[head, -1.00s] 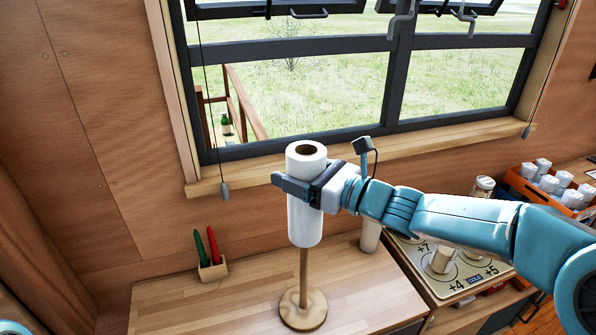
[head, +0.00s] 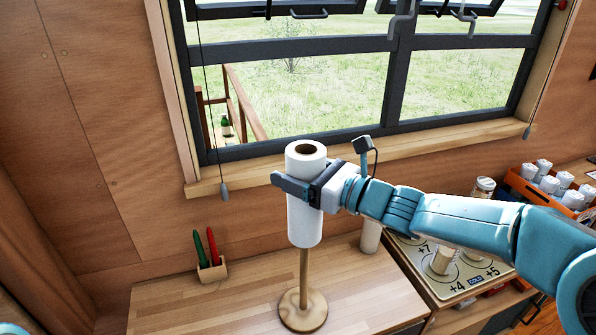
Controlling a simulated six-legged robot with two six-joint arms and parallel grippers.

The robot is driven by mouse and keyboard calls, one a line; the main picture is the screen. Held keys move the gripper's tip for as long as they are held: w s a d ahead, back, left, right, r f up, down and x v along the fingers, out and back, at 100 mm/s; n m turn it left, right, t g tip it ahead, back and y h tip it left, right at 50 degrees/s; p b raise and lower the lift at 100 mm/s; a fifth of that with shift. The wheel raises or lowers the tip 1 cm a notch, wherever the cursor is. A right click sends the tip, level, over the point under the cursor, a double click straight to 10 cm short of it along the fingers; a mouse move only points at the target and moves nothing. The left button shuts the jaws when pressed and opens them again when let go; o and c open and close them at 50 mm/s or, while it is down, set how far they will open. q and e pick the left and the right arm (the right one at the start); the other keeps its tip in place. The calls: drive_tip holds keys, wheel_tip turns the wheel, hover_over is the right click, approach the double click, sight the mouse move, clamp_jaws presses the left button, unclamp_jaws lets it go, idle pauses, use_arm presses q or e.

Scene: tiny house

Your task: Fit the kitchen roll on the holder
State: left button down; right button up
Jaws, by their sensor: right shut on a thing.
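The white kitchen roll (head: 304,226) is upright in the middle of the head view. My right gripper (head: 296,187) is shut on it near its upper half, coming from the right. The wooden holder (head: 303,310) stands on the counter with a round base. Its post shows below the roll's lower end, in line with it, and the roll's bottom is well above the base. The roll hides the upper post, and no post tip shows in the hole at the roll's top. Of my left arm only a sliver shows at the lower left edge; its gripper is not in view.
The wooden counter (head: 190,307) is clear around the holder. A small box (head: 212,271) with red and green items stands at its back left. A pale cylinder (head: 370,237) stands behind right. A board with numbers (head: 465,282) and an orange crate (head: 520,186) are at right.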

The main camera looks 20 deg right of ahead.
idle(0.7)
drive_tip(key=shift+f+b, duration=1.5)
drive_tip(key=shift+b, duration=0.4)
drive_tip(key=shift+f+b, duration=0.55)
drive_tip(key=shift+b, duration=0.1)
drive_tip(key=shift+f+b, duration=1.55)
drive_tip(key=shift+b, duration=0.1)
